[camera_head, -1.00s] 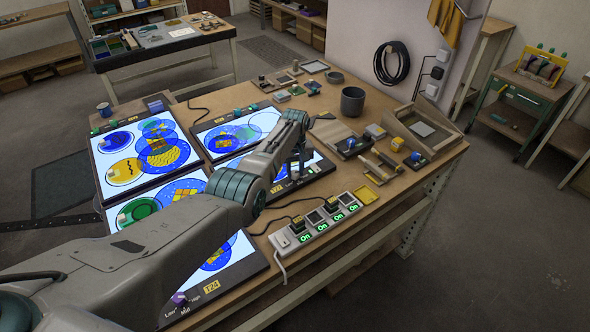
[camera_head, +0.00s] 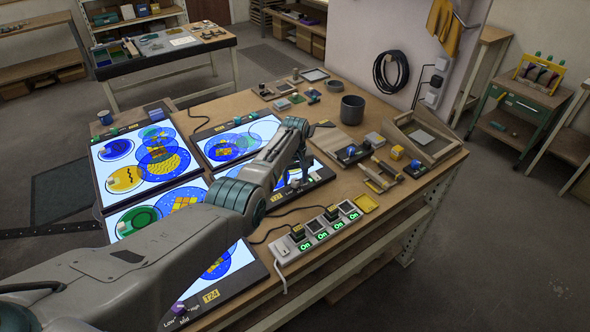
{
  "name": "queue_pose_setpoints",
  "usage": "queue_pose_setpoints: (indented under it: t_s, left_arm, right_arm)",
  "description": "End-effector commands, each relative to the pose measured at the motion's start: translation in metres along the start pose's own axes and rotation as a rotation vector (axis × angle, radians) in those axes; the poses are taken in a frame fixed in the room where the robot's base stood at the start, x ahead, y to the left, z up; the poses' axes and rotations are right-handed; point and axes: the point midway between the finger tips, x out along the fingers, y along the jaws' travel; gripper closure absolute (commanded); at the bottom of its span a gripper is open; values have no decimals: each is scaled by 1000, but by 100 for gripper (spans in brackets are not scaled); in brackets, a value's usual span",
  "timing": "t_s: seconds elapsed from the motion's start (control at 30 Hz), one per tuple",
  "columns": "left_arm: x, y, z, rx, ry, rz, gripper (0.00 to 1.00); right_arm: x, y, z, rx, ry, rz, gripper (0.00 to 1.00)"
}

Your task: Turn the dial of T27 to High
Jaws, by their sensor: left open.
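Several light panels with blue, yellow and green glass discs lie on the wooden workbench. I cannot read T27 for sure on any label. One panel (camera_head: 318,172) lies partly under my left arm; its yellow label (camera_head: 277,197) is too small to read surely, and Low shows beside it. The dial there is hard to make out behind my gripper. The near panel is marked T24 (camera_head: 210,296) and has a purple dial (camera_head: 179,308) among the words Low, Mid and High. My left gripper (camera_head: 302,168) is open, pointing down over the partly covered panel. My right gripper is not in view.
A power strip (camera_head: 315,233) with several green On lights lies right of the panels, with cables running from it. A dark pot (camera_head: 352,108), wooden blocks and a wooden frame (camera_head: 425,135) stand farther right.

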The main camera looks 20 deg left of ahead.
Motion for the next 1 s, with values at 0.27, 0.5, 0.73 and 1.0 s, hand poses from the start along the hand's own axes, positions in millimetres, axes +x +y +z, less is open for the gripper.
queue_pose_setpoints:
  t_s: [0.27,0.5,0.73,1.0]
  left_arm:
    - [-39,1,-1,0,5,3,52]
    - [-82,1,-1,0,4,2,52]
    - [-102,0,0,0,1,1,52]
    - [-104,0,0,0,0,0,52]
  right_arm:
    - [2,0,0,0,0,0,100]
    - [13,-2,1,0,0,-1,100]
    - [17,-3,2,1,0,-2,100]
    - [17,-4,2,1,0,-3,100]
